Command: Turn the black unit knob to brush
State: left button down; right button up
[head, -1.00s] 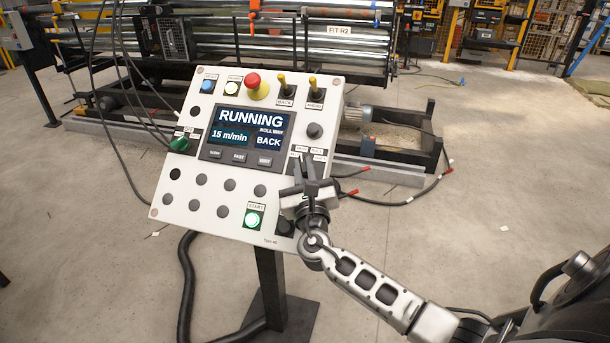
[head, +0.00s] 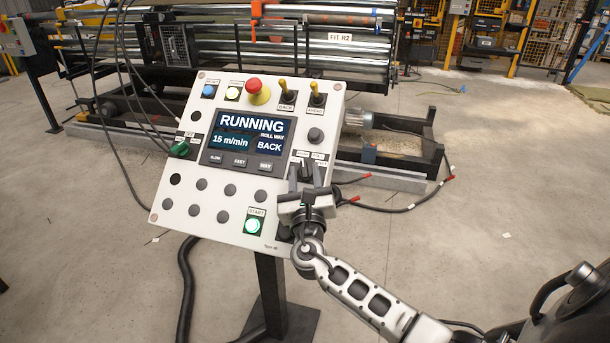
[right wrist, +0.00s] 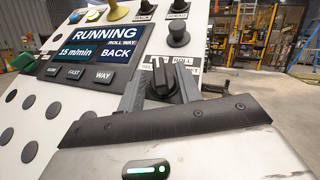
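The black unit knob (right wrist: 161,80) is on the lower right of the tilted white control panel (head: 180,216). In the right wrist view its grip stands roughly upright, and small labels around it are partly covered, so I cannot read its setting surely. My right gripper (head: 306,175) is at the panel's right edge, with one finger on each side of the knob. In the right wrist view the fingers (right wrist: 161,88) look apart, with narrow gaps beside the knob. The panel screen (head: 247,136) reads RUNNING, 15 m/min, BACK. My left gripper is not in view.
Close to the knob are a black button (head: 315,136) above and a lit green START button (head: 254,226) below left. A red mushroom button (head: 258,91) and two toggle levers top the panel. A roller machine (head: 210,50) stands behind. The floor at right is mostly clear.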

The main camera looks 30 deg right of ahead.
jog(key=b+v, duration=0.1)
jog(key=v, duration=1.5)
jog(key=shift+b, duration=0.35)
jog(key=s+a+f+m+g+y, duration=0.2)
jog(key=s+f+m+g+y, duration=0.15)
jog(key=f+m, duration=0.3)
jog(key=s+a+f+m+g+y, duration=0.2)
jog(key=a+f+m+g+y, duration=0.15)
jog(key=f+m, duration=0.35)
jog(key=s+a+m+y+p, duration=0.1)
jog(key=s+a+m+y, duration=0.5)
jog(key=m, duration=1.1)
jog(key=shift+a+r+y, duration=0.5)
